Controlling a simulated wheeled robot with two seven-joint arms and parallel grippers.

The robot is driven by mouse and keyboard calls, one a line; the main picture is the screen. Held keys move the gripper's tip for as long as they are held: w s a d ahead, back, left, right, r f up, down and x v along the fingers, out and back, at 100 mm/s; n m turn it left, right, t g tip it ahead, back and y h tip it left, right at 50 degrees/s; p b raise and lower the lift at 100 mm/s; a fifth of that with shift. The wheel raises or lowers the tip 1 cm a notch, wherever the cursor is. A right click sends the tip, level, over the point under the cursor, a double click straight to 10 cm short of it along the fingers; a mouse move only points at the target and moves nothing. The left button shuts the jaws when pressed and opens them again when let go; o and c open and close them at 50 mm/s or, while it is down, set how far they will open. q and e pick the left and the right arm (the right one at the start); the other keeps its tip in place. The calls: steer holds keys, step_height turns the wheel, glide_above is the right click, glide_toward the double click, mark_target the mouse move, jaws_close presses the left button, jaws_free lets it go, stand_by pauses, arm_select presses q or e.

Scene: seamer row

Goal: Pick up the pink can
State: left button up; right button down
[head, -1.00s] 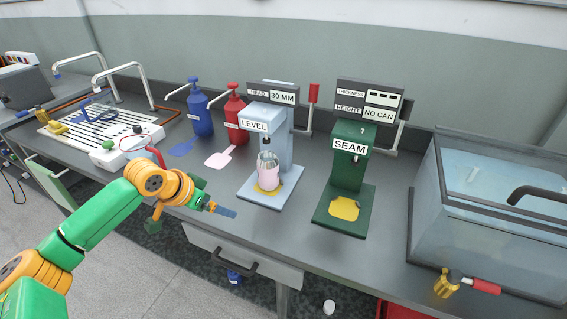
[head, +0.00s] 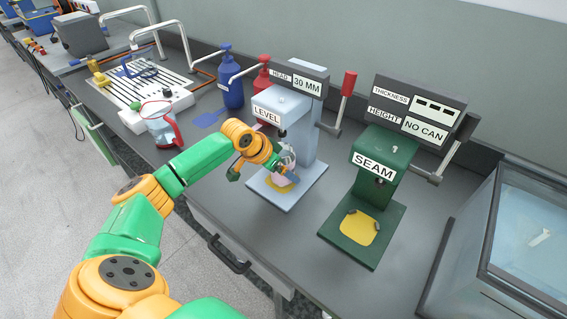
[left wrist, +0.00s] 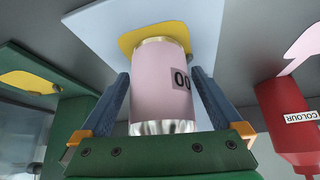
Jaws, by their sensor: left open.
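The pink can (left wrist: 160,88) stands on the yellow pad of the light-blue LEVEL machine (head: 288,115). In the head view the can (head: 288,155) is partly hidden behind my left gripper. My left gripper (left wrist: 161,90) is open, with one blue finger on each side of the can and a visible gap at each side. The can's silver end and part of a dark label reading "00" show in the left wrist view. In the head view my left gripper (head: 272,172) reaches the can from the left. My right gripper is in neither view.
The green SEAM machine (head: 385,165) stands to the right, its yellow pad empty. A glass-walled tank (head: 520,230) is at the far right. Blue (head: 231,82) and red (head: 262,78) pump bottles stand behind, and a red-handled jug (head: 160,125) is to the left.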

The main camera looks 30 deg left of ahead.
arm_select(q)
steer(key=shift+w+f, duration=0.1)
steer(key=shift+w, duration=0.05)
steer(key=c, duration=0.7)
jaws_close()
